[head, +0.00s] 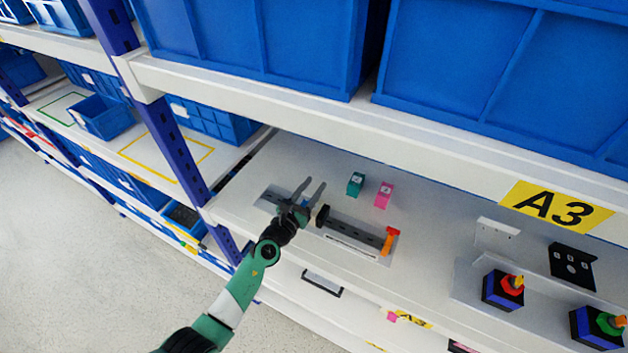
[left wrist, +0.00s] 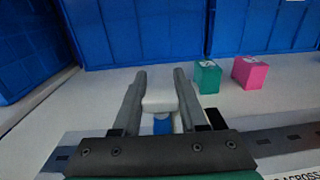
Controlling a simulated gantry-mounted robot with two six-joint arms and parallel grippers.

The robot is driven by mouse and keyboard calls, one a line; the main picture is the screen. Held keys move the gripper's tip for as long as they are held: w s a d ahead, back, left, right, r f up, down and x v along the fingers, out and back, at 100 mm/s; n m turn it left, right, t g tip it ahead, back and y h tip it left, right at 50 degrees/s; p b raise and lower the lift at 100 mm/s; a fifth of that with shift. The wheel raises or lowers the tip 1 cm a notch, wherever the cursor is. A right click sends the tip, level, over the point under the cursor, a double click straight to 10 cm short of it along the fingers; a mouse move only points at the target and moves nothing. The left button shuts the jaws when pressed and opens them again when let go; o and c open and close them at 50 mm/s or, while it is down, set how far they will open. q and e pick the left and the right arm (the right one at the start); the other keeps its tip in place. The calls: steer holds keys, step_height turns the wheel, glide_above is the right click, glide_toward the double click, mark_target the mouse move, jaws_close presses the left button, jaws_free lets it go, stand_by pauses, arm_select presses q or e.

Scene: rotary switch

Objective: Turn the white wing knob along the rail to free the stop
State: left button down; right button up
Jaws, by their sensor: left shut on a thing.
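The white wing knob (left wrist: 158,103) sits between the two fingers of my left gripper (left wrist: 160,80) in the left wrist view, with a blue part (left wrist: 162,126) just below it. My left gripper (head: 310,188) is shut on the knob at the left part of the dark slotted rail (head: 350,229). The gripper hides the knob in the head view. A black block (head: 322,215) stands on the rail just right of the gripper. An orange lever-like part (head: 390,239) is at the rail's right end. My right gripper is not in view.
A teal block (head: 355,184) and a pink block (head: 383,194) stand behind the rail. Blue-black switch boxes (head: 502,290) with coloured knobs are farther right. A shelf beam with a yellow A3 label (head: 556,206) hangs above. The blue upright (head: 172,140) is to the left.

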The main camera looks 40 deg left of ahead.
arm_select(q)
steer(key=shift+a+y, duration=0.1)
steer(key=shift+y, duration=0.2)
steer(key=shift+c, duration=2.2)
jaws_free()
steer(key=shift+s+p, duration=0.3)
steer(key=shift+p, duration=0.1)
steer(key=p+v, duration=0.3)
steer(key=v, duration=0.7)
steer(key=shift+s+d, duration=0.3)
steer(key=shift+s, duration=0.2)
steer(key=shift+r, duration=0.1)
